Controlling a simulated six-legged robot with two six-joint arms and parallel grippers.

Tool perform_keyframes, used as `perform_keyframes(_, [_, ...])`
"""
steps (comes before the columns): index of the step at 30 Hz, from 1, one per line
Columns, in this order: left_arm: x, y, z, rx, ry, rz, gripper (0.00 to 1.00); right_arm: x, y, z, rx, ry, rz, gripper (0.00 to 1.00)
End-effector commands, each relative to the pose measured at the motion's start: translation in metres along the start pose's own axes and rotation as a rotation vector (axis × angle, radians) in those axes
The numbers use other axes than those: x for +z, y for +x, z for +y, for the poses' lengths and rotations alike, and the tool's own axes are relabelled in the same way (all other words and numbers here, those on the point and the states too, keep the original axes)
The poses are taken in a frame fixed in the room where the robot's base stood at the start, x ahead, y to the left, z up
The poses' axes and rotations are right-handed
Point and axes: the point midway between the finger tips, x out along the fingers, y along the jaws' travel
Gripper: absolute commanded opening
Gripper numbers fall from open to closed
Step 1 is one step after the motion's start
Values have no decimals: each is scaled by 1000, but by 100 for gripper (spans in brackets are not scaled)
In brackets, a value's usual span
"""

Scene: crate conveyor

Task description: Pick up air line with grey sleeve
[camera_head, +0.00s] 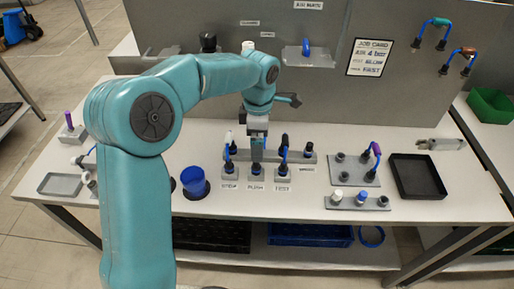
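My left arm comes in from the left and its gripper (257,157) points down over the middle of the table, at the middle of three small labelled blocks. Whether its fingers are apart or hold anything is too small to tell. A block (229,174) on the left and a block (283,174) on the right each carry a black connector with a blue line. The gripper partly hides the middle block (256,174). I cannot single out a grey sleeve for certain. My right gripper is not in view.
A blue cup (194,180) stands left of the blocks. A grey plate (352,170) carries a purple-sleeved line (376,149); a row of fittings (358,202) stands before it. A black tray (417,191) and grey metal tool (440,144) are at right. A grey tray (61,195) is at left.

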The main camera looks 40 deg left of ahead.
Motion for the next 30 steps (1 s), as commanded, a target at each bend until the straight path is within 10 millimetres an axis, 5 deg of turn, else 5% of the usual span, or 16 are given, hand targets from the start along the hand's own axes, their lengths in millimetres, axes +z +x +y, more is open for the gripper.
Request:
perform_keyframes(6, [0, 30, 2, -3, -1, 1, 100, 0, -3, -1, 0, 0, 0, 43])
perform_keyframes(14, [0, 32, 2, 0, -1, 0, 100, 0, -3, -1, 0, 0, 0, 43])
perform_keyframes(17, [0, 32, 2, 0, -1, 0, 67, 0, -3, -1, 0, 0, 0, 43])
perform_keyframes(30, [0, 24, 2, 2, -1, 0, 65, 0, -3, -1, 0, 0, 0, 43])
